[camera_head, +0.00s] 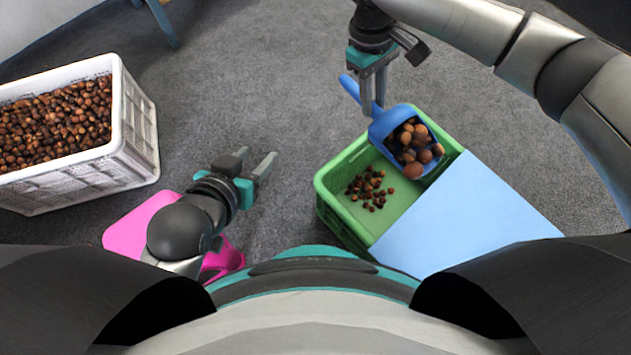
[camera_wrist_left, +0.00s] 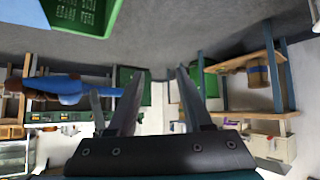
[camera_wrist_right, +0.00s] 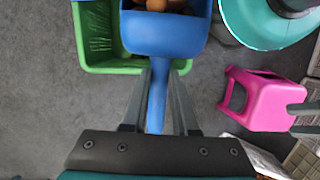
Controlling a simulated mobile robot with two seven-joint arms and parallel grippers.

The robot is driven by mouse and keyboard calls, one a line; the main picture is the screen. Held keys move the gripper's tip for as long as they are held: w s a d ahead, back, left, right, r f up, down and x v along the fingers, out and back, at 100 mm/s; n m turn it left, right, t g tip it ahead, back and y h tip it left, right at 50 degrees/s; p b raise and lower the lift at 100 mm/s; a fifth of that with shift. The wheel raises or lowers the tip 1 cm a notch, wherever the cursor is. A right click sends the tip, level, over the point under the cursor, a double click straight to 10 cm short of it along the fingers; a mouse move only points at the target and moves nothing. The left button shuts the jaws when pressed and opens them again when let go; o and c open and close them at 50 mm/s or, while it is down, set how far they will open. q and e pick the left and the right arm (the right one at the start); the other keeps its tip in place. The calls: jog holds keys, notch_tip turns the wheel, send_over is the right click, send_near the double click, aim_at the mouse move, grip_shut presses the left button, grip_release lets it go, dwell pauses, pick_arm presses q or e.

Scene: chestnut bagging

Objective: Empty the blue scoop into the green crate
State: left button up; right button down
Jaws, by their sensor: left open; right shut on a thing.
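The blue scoop (camera_head: 385,122) holds several chestnuts (camera_head: 412,145) and is above the far right part of the green crate (camera_head: 327,195). My right gripper (camera_head: 373,105) is shut on the scoop's handle; the handle (camera_wrist_right: 157,95) runs between its fingers in the right wrist view. Several smaller chestnuts (camera_head: 370,187) lie on the crate's floor. A light blue panel (camera_head: 465,215) covers the near right part of the crate. My left gripper (camera_head: 258,165) is open and empty, left of the crate. The crate's corner (camera_wrist_left: 85,15) shows in the left wrist view.
A white crate (camera_head: 135,125) full of chestnuts stands at the left. A pink stool (camera_head: 130,225) is partly hidden under my left arm; it also shows in the right wrist view (camera_wrist_right: 265,105).

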jog(key=s+a+f+n+t+p, duration=0.1)
jog(key=s+a+f+n, duration=0.5)
jog(key=f, duration=0.3)
jog(key=s+a+f+n+t, duration=0.2)
jog(key=s+a+f+n, duration=0.2)
jog(key=s+f+n, duration=0.35)
pick_arm(q)
jog(key=d+r+t+h+b, duration=0.3)
jog(key=d+t+b, duration=0.2)
jog(key=t, duration=0.1)
jog(key=shift+d+r+n+t, duration=0.2)
jog(key=shift+d+n+t, duration=0.1)
jog(key=shift+n, duration=0.1)
pick_arm(e)
jog(key=w+d+r+g+y, duration=0.2)
jog(key=d+r+y, duration=0.1)
jog(key=d+y, duration=0.2)
jog(key=w+d+r+n+g+y, duration=0.1)
jog(key=w+d+r+g+y, duration=0.1)
jog(key=d+y, duration=0.4)
jog(key=shift+w+r+y, duration=0.3)
jog(key=shift+w+r, duration=0.3)
jog(key=shift+r, duration=0.6)
pick_arm(q)
jog(key=shift+s, duration=0.15)
pick_arm(e)
jog(key=shift+g, duration=0.3)
